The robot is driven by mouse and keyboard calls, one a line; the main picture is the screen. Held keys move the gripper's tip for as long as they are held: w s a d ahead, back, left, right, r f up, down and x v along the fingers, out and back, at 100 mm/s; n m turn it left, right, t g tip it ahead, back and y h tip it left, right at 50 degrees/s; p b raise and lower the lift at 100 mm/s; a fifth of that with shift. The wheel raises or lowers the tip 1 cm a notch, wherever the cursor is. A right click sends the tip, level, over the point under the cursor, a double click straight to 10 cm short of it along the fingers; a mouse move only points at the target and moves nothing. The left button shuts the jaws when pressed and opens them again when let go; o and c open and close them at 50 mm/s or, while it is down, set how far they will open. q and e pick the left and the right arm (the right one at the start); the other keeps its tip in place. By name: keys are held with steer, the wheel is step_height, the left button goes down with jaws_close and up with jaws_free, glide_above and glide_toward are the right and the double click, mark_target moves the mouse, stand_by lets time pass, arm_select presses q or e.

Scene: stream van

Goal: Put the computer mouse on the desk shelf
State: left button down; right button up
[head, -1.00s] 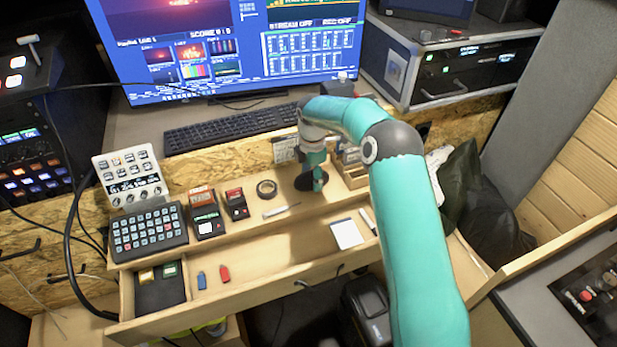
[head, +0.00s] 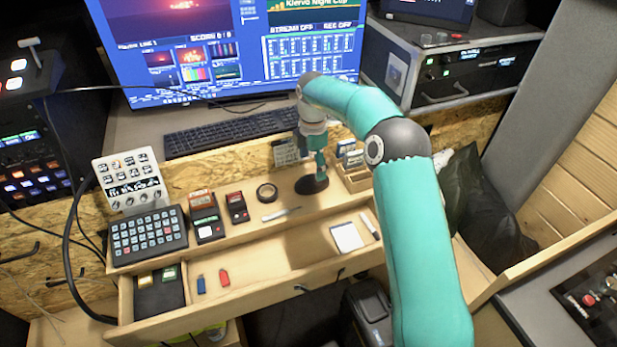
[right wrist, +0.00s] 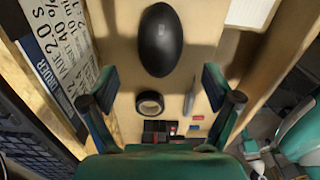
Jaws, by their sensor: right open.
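The black computer mouse (head: 312,184) lies on the light wooden desk shelf (head: 262,228), the ledge behind the open drawer. In the right wrist view the mouse (right wrist: 160,40) shows whole, as a smooth dark oval on bare wood. My right gripper (head: 320,172) is above the mouse and hides a little of it in the head view. In the right wrist view its fingers (right wrist: 157,82) are spread wide with nothing between them, and the mouse shows beyond the tips. My left gripper is not in view.
A roll of black tape (head: 266,193) and a pen-like tool lie left of the mouse. A wooden card box (head: 355,178) stands close on its right. The keyboard (head: 232,131) is on the upper desk behind. The open drawer (head: 262,278) in front has bare space.

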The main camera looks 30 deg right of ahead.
mark_target(312, 178)
step_height(312, 178, up, 6)
steer(key=shift+f, duration=0.15)
stand_by(0.3)
